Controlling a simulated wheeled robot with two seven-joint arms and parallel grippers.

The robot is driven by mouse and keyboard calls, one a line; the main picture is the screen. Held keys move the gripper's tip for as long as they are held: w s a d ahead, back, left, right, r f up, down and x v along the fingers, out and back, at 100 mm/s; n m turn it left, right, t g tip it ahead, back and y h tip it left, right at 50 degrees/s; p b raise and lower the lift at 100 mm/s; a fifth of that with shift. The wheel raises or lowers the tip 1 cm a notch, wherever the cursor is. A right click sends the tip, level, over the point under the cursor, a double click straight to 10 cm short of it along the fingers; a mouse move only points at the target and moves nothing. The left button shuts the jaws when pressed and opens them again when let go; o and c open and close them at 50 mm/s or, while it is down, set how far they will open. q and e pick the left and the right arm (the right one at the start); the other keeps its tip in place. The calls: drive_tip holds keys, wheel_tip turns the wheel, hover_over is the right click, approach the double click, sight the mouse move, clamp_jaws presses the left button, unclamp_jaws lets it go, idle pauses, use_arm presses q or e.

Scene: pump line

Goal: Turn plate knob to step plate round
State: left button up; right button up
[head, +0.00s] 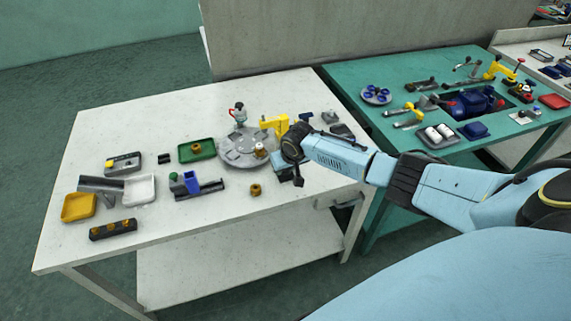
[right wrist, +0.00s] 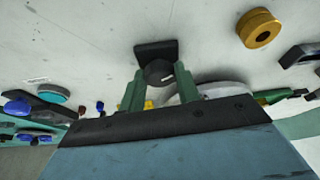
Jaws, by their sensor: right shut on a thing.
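The round grey plate (head: 243,158) lies on the white table, with a small brass-and-white piece near its right side. In the right wrist view, a dark knob (right wrist: 158,72) on a black base (right wrist: 153,48) sits between the green fingertips of my right gripper (right wrist: 158,88), which is shut on it. In the head view, my right gripper (head: 286,174) is just right of the plate, and the arm and gripper hide the knob. A yellow bracket (head: 273,123) stands behind the gripper. My left gripper is in neither view.
A loose brass ring (head: 255,190) lies in front of the plate; it also shows in the right wrist view (right wrist: 258,27).

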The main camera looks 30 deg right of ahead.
drive_tip(key=shift+d+n+y, duration=0.1)
drive_tip(key=shift+n+y, duration=0.3)
drive_tip(key=shift+n, duration=0.6)
drive_tip(key=n+y+b, duration=0.1)
drive_tip(key=n, duration=0.1)
drive_tip(key=shift+f+n, duration=0.15)
drive_tip(key=shift+n, duration=0.15)
drive_tip(key=n+g+y+b, duration=0.1)
drive_tip(key=n+b, duration=0.2)
drive_tip(key=shift+d+f+n, duration=0.1)
drive_tip(key=shift+d+n, duration=0.05)
drive_tip(key=shift+n, duration=0.15)
drive_tip(key=shift+n+g+y+b, duration=0.5)
drive_tip(key=shift+n+y+b, duration=0.2)
drive_tip(key=shift+n+b, duration=1.2)
drive_tip(key=shift+r, duration=0.2)
drive_tip(key=o, duration=0.9)
drive_tip(key=shift+o, duration=0.2)
drive_tip(key=shift+w, duration=0.1)
